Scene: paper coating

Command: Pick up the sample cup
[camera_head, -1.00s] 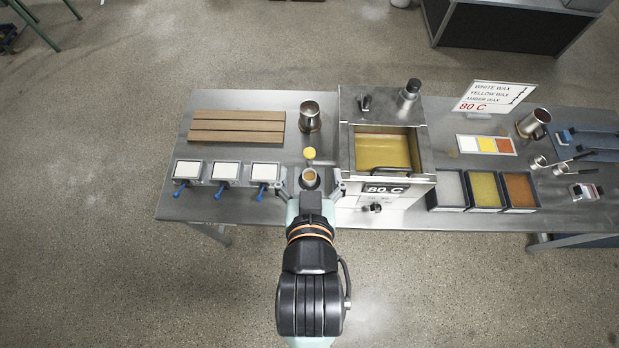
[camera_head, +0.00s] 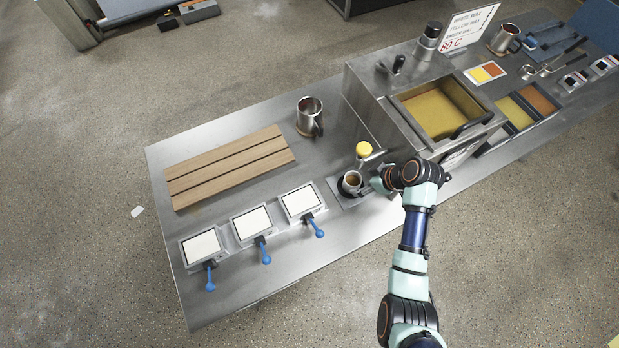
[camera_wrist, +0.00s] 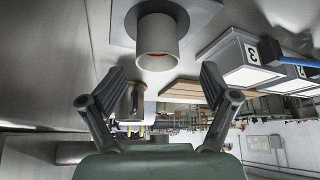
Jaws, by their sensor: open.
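The sample cup (camera_head: 352,181) is a small grey cup with a brown inside. It stands upright in a dark round holder on the steel bench, between the clamp pads and the heated tank. In the wrist view the cup (camera_wrist: 157,42) appears upside down at upper middle, on its dark round base. My gripper (camera_wrist: 162,78) is open and empty there, its two fingers spread to either side below the cup, apart from it. In the head view my gripper (camera_head: 377,181) is just right of the cup, with its fingers partly hidden by my wrist.
The heated tank (camera_head: 375,95) rises to the right, close to my arm. Clamp pads with blue handles (camera_head: 250,222) stand at left. A steel mug (camera_head: 309,116) and wooden slats (camera_head: 230,167) lie behind.

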